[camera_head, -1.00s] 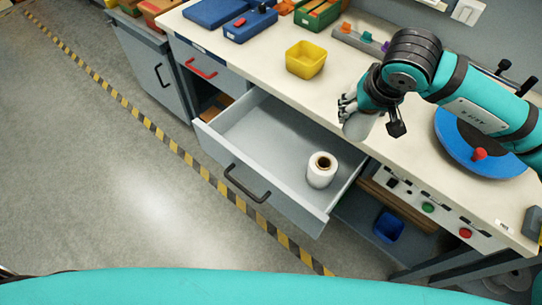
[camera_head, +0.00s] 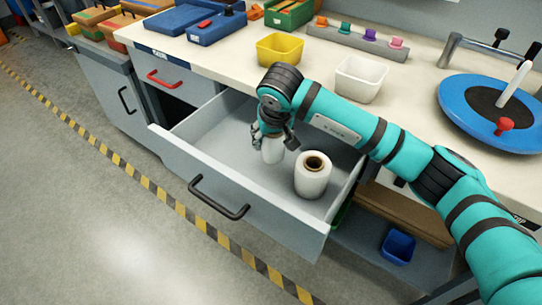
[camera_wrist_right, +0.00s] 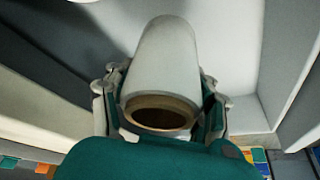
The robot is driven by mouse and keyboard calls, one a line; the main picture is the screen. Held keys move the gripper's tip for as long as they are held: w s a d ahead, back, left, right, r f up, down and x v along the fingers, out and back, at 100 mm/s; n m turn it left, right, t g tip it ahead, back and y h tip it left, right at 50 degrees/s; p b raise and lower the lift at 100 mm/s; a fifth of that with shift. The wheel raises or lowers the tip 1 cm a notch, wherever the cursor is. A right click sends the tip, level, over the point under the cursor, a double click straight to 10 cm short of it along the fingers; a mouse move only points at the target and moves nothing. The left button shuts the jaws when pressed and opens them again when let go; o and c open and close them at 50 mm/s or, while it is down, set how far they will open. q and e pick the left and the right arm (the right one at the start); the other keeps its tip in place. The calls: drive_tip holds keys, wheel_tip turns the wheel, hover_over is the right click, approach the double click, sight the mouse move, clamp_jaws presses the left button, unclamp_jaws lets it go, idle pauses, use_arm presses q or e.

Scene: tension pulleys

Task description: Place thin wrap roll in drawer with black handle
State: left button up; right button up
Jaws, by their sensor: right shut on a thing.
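The drawer with the black handle (camera_head: 219,198) is pulled open under the workbench. A thick white wrap roll (camera_head: 313,176) stands upright in its right part. My right gripper (camera_head: 272,138) is inside the drawer area, left of the thick roll, and shut on the thin white wrap roll (camera_head: 273,150). In the right wrist view the thin roll (camera_wrist_right: 165,65) sits between the fingers (camera_wrist_right: 163,100), its brown core facing the camera. I cannot tell whether its lower end touches the drawer floor. My left gripper is out of view.
A drawer with a red handle (camera_head: 166,78) is to the left. A yellow bin (camera_head: 279,48) and a white bin (camera_head: 360,78) stand on the bench above. A blue turntable (camera_head: 492,112) is at the right. The drawer's left part is clear.

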sight(276, 136)
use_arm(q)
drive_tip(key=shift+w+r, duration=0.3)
use_arm(e)
drive_tip(key=shift+f, duration=2.7)
drive_tip(key=shift+f, duration=0.1)
drive_tip(key=o, duration=1.3)
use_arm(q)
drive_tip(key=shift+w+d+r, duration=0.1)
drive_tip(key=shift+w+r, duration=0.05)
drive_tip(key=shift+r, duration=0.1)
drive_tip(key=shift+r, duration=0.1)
use_arm(e)
drive_tip(key=v, duration=1.1)
drive_tip(key=shift+d+r, duration=0.1)
drive_tip(key=shift+r, duration=0.15)
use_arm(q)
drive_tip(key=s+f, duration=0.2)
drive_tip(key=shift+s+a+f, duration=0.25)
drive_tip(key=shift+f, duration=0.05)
use_arm(e)
drive_tip(key=shift+s+r, duration=0.25)
drive_tip(key=shift+r, duration=0.1)
